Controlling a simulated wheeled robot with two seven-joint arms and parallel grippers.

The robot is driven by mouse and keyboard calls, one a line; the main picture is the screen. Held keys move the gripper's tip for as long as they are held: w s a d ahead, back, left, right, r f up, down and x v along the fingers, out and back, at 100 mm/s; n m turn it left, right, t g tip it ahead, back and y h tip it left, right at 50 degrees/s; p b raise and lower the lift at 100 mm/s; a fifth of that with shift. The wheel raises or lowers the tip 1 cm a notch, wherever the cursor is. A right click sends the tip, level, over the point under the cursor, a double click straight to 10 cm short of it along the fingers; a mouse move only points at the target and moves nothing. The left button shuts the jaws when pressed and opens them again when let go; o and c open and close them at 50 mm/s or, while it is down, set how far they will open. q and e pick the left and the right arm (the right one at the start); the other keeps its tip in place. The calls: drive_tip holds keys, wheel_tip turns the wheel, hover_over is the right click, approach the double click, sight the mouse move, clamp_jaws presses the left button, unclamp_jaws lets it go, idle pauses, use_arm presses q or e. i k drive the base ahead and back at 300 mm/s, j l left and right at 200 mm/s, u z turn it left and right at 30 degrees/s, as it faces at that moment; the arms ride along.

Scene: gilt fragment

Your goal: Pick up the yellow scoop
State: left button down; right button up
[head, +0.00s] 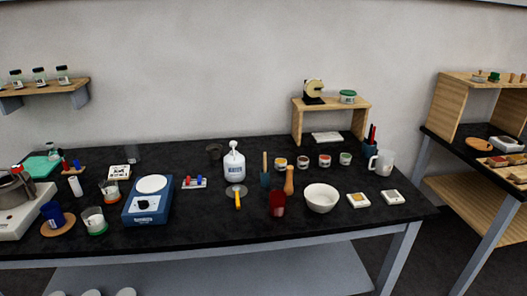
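The yellow scoop (238,201) lies on the black bench top near the middle of the head view. Its yellow handle points toward the front edge, and its round greyish head lies behind the handle. It is just in front of a white wash bottle (234,165). Neither of my grippers shows in this view, and nothing is touching the scoop.
A blue stirrer with a white plate (148,204) stands left of the scoop. A dark red cup (277,205), a wooden pestle (289,181) and a white bowl (320,198) stand to its right. The bench in front of the scoop is clear.

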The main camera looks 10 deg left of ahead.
sight(236, 189)
drive_tip(key=i+j, duration=0.15)
drive_tip(key=i, duration=0.25)
drive_tip(key=i+j, duration=0.15)
drive_tip(key=i, duration=0.2)
drive_tip(key=i+j, duration=0.15)
drive_tip(key=i, duration=0.25)
drive_tip(key=z, duration=0.05)
